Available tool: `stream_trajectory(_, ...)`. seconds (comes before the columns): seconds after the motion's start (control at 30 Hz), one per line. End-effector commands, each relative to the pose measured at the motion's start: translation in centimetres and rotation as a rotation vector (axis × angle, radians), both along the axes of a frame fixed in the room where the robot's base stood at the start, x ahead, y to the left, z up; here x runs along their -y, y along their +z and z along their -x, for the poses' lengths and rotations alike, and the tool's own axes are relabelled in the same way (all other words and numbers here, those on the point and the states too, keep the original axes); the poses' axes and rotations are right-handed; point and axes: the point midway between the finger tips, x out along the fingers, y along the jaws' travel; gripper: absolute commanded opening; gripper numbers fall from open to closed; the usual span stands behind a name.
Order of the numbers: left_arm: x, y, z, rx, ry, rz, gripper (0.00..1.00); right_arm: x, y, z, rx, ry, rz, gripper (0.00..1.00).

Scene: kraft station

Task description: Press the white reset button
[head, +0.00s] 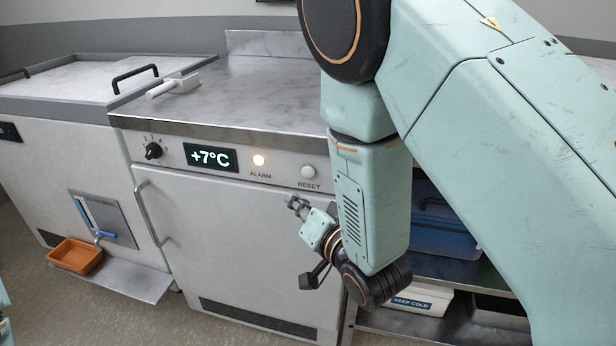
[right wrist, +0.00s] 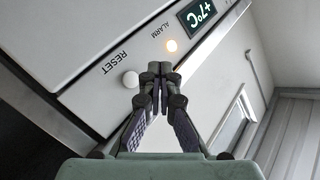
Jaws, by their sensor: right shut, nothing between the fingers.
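The white reset button (head: 308,172) is a small round knob on the fridge's front panel, above the word RESET. It also shows in the right wrist view (right wrist: 131,79), just left of my fingertips. My right gripper (head: 294,204) is shut and empty, below the button and slightly left of it in the head view. In the right wrist view its closed fingertips (right wrist: 160,69) lie between the button and the lit alarm lamp (right wrist: 171,45). I cannot tell the gap to the panel. Only a sliver at the left edge of the head view may be my left arm; its gripper does not show.
The panel also has a display (head: 210,157) reading +7°C, the alarm lamp and a black dial (head: 153,150). The fridge door handle (head: 150,213) sticks out at the left. A white tool (head: 174,85) lies on the counter. An orange tray (head: 76,256) sits lower left.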

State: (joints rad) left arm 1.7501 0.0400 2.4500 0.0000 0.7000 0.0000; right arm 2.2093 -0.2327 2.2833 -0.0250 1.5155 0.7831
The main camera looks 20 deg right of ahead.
Motion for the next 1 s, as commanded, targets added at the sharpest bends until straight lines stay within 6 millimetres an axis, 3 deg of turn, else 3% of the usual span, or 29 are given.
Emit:
stream_trajectory(0.27,0.0,-1.3,0.0,0.0,0.0,0.0,0.0,2.0,0.0,-2.9,0.004,-0.001,-0.003,0.0)
stream_trajectory(0.5,0.0,-1.1,0.0,0.0,0.0,0.0,0.0,3.1,0.0,-4.7,0.001,0.002,0.0,0.0)
stream_trajectory(1.0,0.0,-1.1,0.0,0.0,0.0,0.0,0.0,3.5,-0.1,-5.2,0.0,0.003,0.003,0.0)
